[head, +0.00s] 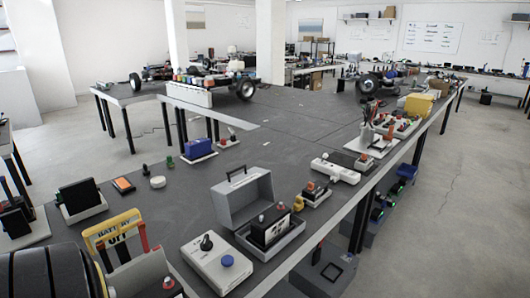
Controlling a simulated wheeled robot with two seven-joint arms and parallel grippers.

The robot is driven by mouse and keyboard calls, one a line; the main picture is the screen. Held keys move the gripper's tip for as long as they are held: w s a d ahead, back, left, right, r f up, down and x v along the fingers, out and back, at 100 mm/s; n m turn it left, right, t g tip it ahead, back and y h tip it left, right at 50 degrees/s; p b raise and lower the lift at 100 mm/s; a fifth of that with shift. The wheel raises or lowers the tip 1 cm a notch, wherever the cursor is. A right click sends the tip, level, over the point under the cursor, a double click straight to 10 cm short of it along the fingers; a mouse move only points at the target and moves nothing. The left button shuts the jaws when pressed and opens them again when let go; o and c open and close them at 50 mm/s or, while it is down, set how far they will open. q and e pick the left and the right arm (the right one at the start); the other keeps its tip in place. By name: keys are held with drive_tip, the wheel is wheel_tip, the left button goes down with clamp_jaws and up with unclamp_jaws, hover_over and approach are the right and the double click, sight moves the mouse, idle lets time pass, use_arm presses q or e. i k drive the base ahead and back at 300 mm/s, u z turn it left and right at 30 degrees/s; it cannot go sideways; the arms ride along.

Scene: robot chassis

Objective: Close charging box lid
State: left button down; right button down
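The charging box (290,240) is a grey case near the front edge of the dark table, right of the middle foreground. Its lid (240,200) stands open and upright at the back left side of the case, with a dark handle on its top edge. A black block with a pale label (270,228) sits inside the case and rises above its rim. Neither of my grippers shows in the head view.
A white control box (215,265) with a black knob and blue button stands left of the case. White devices (338,170) lie behind it to the right. A yellow battery sign (112,228) and a large black ribbed wheel (40,275) fill the left foreground. The table behind the lid is fairly clear.

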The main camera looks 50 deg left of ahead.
sight(237, 200)
drive_tip(key=i, duration=1.5)
drive_tip(key=u, duration=3.55)
